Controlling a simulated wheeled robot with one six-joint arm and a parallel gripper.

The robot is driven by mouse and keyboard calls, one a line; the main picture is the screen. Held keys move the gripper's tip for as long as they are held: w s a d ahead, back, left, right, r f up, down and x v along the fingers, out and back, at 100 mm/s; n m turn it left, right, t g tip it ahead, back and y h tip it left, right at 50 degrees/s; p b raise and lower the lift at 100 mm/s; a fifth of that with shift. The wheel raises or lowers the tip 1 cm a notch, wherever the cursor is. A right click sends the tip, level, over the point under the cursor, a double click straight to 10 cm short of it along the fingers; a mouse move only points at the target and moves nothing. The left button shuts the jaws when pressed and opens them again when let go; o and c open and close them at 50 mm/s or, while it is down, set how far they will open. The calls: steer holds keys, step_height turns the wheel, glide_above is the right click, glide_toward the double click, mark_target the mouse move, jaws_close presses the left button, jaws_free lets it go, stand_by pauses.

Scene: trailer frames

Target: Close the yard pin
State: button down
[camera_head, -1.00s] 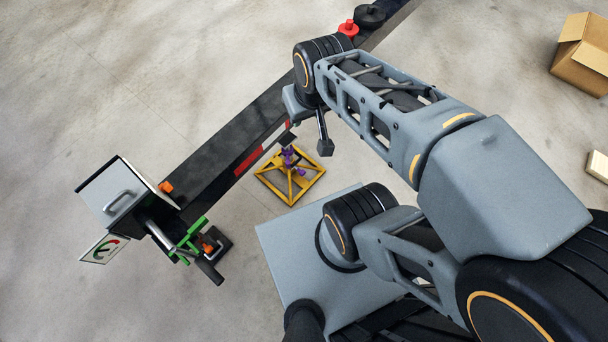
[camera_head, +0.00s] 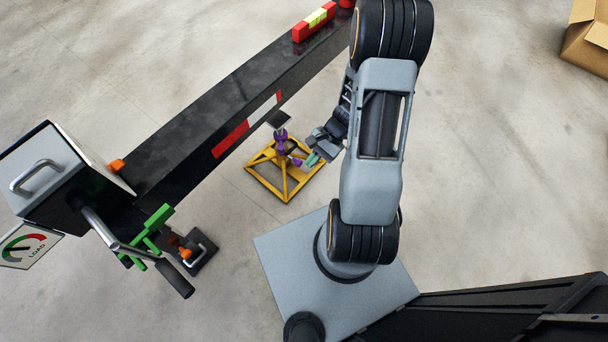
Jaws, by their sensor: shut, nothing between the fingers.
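A small purple fitting (camera_head: 281,138), which may be the yard pin, stands upright on the yellow frame stand (camera_head: 260,178) under the black beam. A second purple piece (camera_head: 295,162) sticks out low on its right side. My gripper (camera_head: 312,160) is just right of the purple fitting, over the right part of the stand. It is shut and empty, with greenish tips pointing down-left towards the purple piece. A small gap seems to show between them, but I cannot tell the height. My arm hides what lies behind the gripper.
The long black beam (camera_head: 215,100) with red and white marks runs diagonally above the stand. At its left end are a grey box (camera_head: 50,170), a load gauge (camera_head: 28,246) and a green bracket (camera_head: 150,232). A cardboard box (camera_head: 588,45) lies far right. The floor between is clear.

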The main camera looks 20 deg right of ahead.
step_height(320, 180, down, 20)
steer(key=w+d+f+m+t+y+b, duration=0.1)
steer(key=w+m+t+y+b, duration=0.15)
steer(key=m+t+b, duration=0.4)
steer(key=m+t+h+b, duration=0.2)
steer(key=m+t+h, duration=0.45)
steer(key=m, duration=0.75)
glide_toward(300, 164)
steer(key=shift+n+g, duration=0.35)
steer(key=shift+g, duration=0.05)
steer(key=b+x, duration=0.5)
steer(key=x, duration=0.1)
steer(key=shift+s+d+f+b, duration=0.1)
steer(key=shift+d+f+b, duration=0.05)
steer(key=shift+b, duration=0.25)
steer(key=shift+w, duration=0.7)
steer(key=shift+a, duration=0.25)
